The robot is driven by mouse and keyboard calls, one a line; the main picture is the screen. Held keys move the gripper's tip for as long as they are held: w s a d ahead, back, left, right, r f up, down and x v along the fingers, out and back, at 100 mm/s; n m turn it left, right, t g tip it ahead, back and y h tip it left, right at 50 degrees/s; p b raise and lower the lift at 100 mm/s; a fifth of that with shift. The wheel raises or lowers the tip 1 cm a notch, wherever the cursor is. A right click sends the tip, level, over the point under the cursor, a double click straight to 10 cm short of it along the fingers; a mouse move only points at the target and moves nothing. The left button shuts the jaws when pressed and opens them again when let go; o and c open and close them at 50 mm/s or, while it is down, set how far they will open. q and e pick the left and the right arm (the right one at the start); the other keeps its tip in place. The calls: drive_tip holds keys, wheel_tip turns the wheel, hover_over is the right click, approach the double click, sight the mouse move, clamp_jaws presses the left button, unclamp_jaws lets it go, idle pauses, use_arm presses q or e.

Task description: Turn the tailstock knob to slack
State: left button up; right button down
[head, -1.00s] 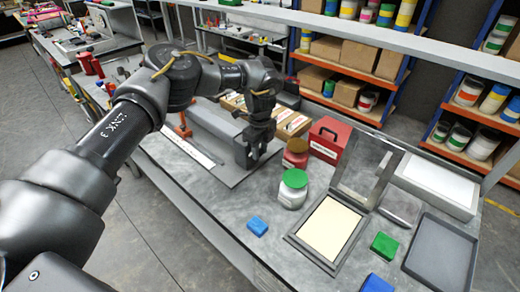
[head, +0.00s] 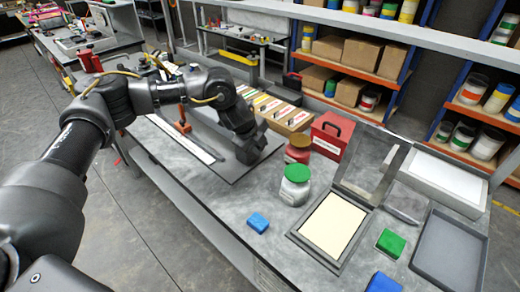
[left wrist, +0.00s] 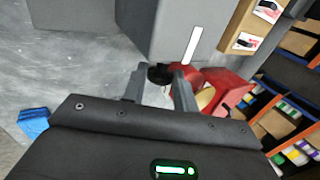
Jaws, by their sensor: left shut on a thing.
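The tailstock (left wrist: 190,30) is a grey block with a white strip on its face, at the top of the left wrist view. Its dark round knob (left wrist: 160,74) sits between the two fingertips of my left gripper (head: 249,150). The gripper is shut on the knob. In the head view the gripper and wrist are dark and hide the knob. They are at the near right end of the grey machine bed (head: 207,151). The knob's turn angle cannot be read. My right gripper is not in view.
To the right stand a brown-lidded jar (head: 298,149), a green-lidded jar (head: 294,190) and a red box (head: 331,135). A blue block (head: 258,222) lies nearer the front. A hinged frame (head: 334,227) lies farther right.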

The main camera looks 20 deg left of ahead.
use_arm(q)
drive_tip(key=shift+s+f+t+h+b, duration=0.1)
drive_tip(key=shift+t+h+b, duration=0.2)
drive_tip(key=shift+t+b, duration=0.35)
drive_tip(key=o, duration=0.9)
drive_tip(key=shift+o, duration=0.2)
drive_tip(key=b+v, duration=0.1)
drive_tip(key=v, duration=1)
